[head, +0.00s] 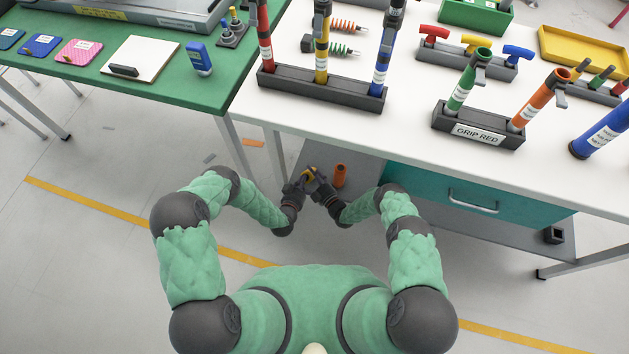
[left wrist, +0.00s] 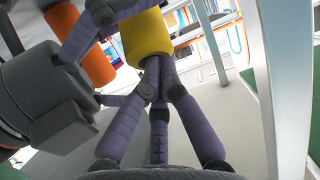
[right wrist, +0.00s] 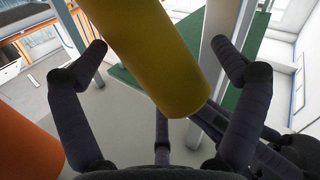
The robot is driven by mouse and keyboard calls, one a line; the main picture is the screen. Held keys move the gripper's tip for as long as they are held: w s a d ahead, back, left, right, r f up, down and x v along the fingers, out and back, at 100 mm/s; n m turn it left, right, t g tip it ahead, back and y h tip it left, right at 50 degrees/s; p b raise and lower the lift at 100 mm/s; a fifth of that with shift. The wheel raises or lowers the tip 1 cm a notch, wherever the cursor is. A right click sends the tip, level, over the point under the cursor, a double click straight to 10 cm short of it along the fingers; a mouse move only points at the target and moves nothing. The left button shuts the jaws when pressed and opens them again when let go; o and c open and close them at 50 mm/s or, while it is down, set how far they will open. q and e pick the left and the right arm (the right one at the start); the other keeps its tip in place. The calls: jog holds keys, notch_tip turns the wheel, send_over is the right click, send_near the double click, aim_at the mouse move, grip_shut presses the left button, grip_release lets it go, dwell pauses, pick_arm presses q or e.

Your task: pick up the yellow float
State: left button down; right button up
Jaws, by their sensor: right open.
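The yellow float (head: 308,174) is a small cylinder low in front of me, between my two grippers and below the white tabletop. In the left wrist view the fingers of my left gripper (left wrist: 158,62) come together at the near end of the float (left wrist: 145,35); their tips are partly hidden there. In the right wrist view the float (right wrist: 150,55) lies slantwise between the spread fingers of my right gripper (right wrist: 160,50), with a gap on each side.
An orange cylinder (head: 340,175) stands on the grey lower shelf (head: 362,172) just right of my grippers. The white table (head: 410,135) carries racks with coloured tubes. A teal drawer (head: 470,198) hangs under it. A green table (head: 120,85) stands at left.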

pick_arm(q)
jog(key=shift+s+f, duration=0.15)
jog(key=shift+f, duration=0.2)
pick_arm(e)
jog(key=shift+w+a, duration=0.1)
jog(key=shift+w, duration=0.1)
jog(key=shift+f, duration=0.1)
jog(key=c, duration=1.1)
pick_arm(q)
jog(key=shift+d, duration=0.1)
pick_arm(e)
jog(key=shift+s+a, duration=0.1)
pick_arm(q)
jog(key=shift+r, duration=0.1)
pick_arm(e)
jog(key=shift+c, duration=0.2)
